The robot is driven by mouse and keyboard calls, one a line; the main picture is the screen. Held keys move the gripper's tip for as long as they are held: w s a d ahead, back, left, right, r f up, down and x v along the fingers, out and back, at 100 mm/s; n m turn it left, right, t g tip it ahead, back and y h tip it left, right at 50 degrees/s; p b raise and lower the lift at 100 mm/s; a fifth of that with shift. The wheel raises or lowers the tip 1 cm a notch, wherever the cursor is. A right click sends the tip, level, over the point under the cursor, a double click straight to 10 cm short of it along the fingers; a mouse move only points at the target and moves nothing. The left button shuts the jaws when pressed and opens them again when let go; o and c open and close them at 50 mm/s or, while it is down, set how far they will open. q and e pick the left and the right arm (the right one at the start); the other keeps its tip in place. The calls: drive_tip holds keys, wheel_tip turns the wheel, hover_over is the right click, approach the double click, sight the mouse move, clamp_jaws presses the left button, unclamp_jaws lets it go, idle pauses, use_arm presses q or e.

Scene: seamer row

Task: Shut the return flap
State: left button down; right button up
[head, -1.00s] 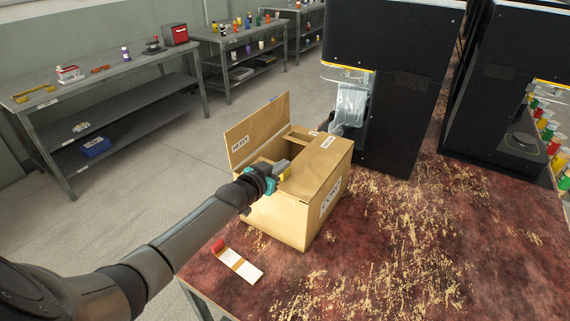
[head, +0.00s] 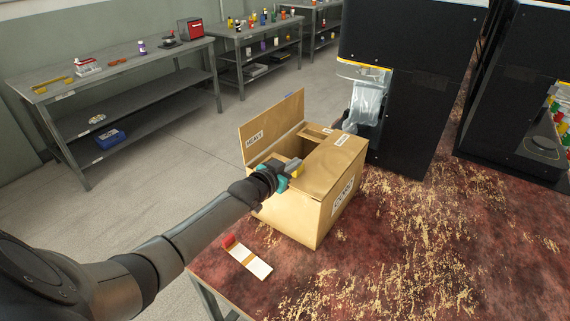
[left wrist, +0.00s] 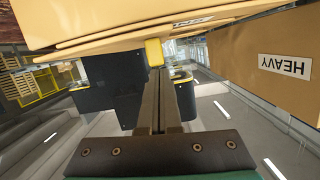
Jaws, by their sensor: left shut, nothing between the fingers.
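An open cardboard box (head: 292,212) stands on the worn red table. Its left flap, marked HEAVY (head: 272,130), stands up, leaning outward; it also shows at the right of the left wrist view (left wrist: 275,65). The right flap (head: 335,151) lies nearly flat over the top, leaving a gap on the left side. My left gripper (head: 294,166) is shut and empty at the box's near top edge, with a yellow piece at its tip. In the left wrist view the shut fingers (left wrist: 160,105) point toward cardboard edges; I cannot tell whether they touch. My right gripper is not in view.
A red-capped white-and-brown item (head: 248,259) lies on the table (head: 400,270) in front of the box. Black machines (head: 410,85) stand close behind and at the right. Grey shelves (head: 120,72) stand across the floor. The table's right front is clear.

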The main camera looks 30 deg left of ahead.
use_arm(q)
wheel_tip(320, 180, up, 4)
drive_tip(key=p, duration=0.3)
drive_tip(key=shift+r+p, duration=0.1)
drive_tip(key=shift+p, duration=0.2)
drive_tip(key=p+v, duration=0.1)
drive_tip(key=v, duration=0.9)
drive_tip(key=shift+f+p, duration=0.25)
drive_tip(key=shift+p, duration=0.05)
drive_tip(key=shift+a, duration=0.1)
